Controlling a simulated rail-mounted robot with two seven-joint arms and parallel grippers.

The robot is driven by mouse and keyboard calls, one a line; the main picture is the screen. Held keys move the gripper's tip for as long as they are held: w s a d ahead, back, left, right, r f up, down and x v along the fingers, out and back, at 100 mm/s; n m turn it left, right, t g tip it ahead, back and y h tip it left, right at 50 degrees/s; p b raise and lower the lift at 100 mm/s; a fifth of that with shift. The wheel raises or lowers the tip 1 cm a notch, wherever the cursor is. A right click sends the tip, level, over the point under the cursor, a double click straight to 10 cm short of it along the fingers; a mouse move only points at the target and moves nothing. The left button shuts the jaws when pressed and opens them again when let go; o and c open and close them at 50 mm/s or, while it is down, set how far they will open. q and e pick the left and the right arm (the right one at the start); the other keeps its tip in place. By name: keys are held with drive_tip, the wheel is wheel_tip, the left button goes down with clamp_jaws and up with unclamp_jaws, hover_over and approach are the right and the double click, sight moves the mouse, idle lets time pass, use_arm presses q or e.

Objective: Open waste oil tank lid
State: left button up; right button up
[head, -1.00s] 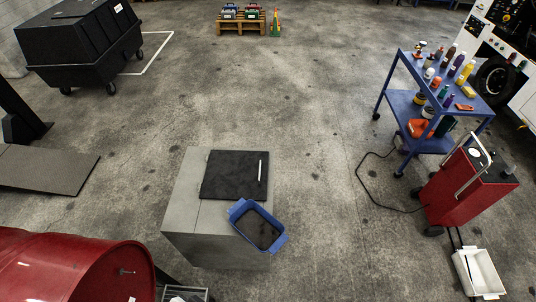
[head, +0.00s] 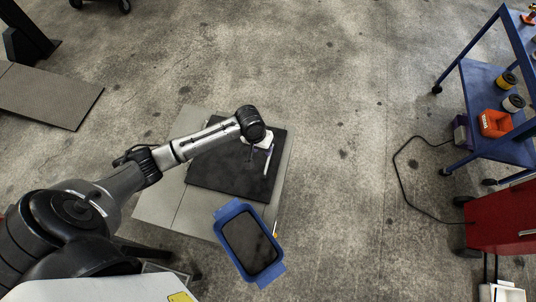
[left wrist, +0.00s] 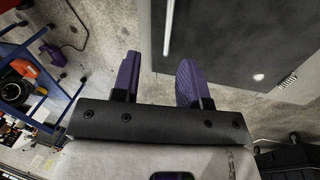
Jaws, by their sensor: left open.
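The waste oil tank (head: 160,200) is a grey box with a flat black lid (head: 215,185) lying shut on its top. A thin pale bar handle (left wrist: 168,28) shows on the lid in the left wrist view. My left gripper (head: 258,160) is over the right part of the lid in the head view, close to the handle, which it partly hides there. In the left wrist view its two purple fingers (left wrist: 160,68) are spread apart with nothing between them. The handle lies beyond the fingertips. My right gripper is not in view.
A blue tray (head: 229,209) with dark contents is at the tank's front edge. A blue cart (head: 490,80) with bottles and cans and a red machine (head: 505,215) with a trailing cable (head: 402,180) stand at right.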

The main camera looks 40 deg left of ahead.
use_arm(q)
drive_tip(key=w+a+f+n+b, duration=0.1)
drive_tip(key=w+a+f+n, duration=0.1)
drive_tip(key=w+a, duration=0.1)
drive_tip(key=b+x, duration=0.2)
drive_tip(key=x, duration=1)
drive_tip(key=shift+f, duration=0.35)
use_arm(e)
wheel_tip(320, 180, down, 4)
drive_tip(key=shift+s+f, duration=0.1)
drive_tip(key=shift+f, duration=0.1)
use_arm(q)
clamp_jaws()
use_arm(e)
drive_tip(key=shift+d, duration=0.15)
